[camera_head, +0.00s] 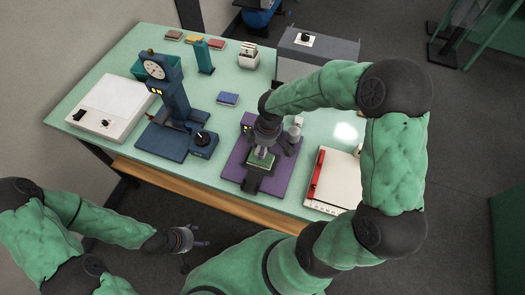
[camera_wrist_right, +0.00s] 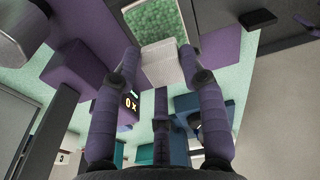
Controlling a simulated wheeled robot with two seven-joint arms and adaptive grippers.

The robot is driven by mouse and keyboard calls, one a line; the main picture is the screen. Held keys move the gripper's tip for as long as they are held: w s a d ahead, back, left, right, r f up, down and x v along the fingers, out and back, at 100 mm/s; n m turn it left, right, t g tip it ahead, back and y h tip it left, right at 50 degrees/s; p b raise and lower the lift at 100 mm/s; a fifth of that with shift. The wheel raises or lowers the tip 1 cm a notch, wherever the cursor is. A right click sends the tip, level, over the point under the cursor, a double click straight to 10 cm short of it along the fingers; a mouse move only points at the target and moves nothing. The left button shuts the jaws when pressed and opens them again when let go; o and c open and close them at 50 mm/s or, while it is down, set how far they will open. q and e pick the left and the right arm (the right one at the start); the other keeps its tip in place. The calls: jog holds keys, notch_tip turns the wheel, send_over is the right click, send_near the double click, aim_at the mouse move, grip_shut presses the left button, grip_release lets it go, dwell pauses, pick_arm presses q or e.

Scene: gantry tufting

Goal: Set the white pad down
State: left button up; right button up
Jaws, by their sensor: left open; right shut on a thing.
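The white pad (camera_wrist_right: 165,62) shows in the right wrist view as a pale block between my right fingertips (camera_wrist_right: 162,72). It borders a green, textured square piece with a pale edge (camera_wrist_right: 153,22); I cannot tell whether it touches it. In the head view my right gripper (camera_head: 262,150) points down over the purple machine (camera_head: 232,168) and hides much of it. The green piece also shows there (camera_head: 261,160), just below the gripper. My left gripper (camera_head: 192,241) is open and empty, low in front of the table.
A blue press with a dial (camera_head: 173,95) and its blue base stand left of the purple machine. A white flat device (camera_head: 115,103) lies farther left. A white box with a red strip (camera_head: 333,178) lies to the right. A blue block (camera_head: 228,99) lies behind on the green table (camera_head: 215,120).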

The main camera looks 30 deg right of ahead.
jog(key=shift+f, duration=1.15)
jog(key=shift+f, duration=0.15)
jog(key=o, duration=0.9)
jog(key=shift+o, duration=0.2)
jog(key=shift+r, duration=0.35)
notch_tip(320, 180, up, 12)
jog(key=s+d+p, duration=0.1)
jog(key=p, duration=0.1)
jog(key=shift+f, duration=0.2)
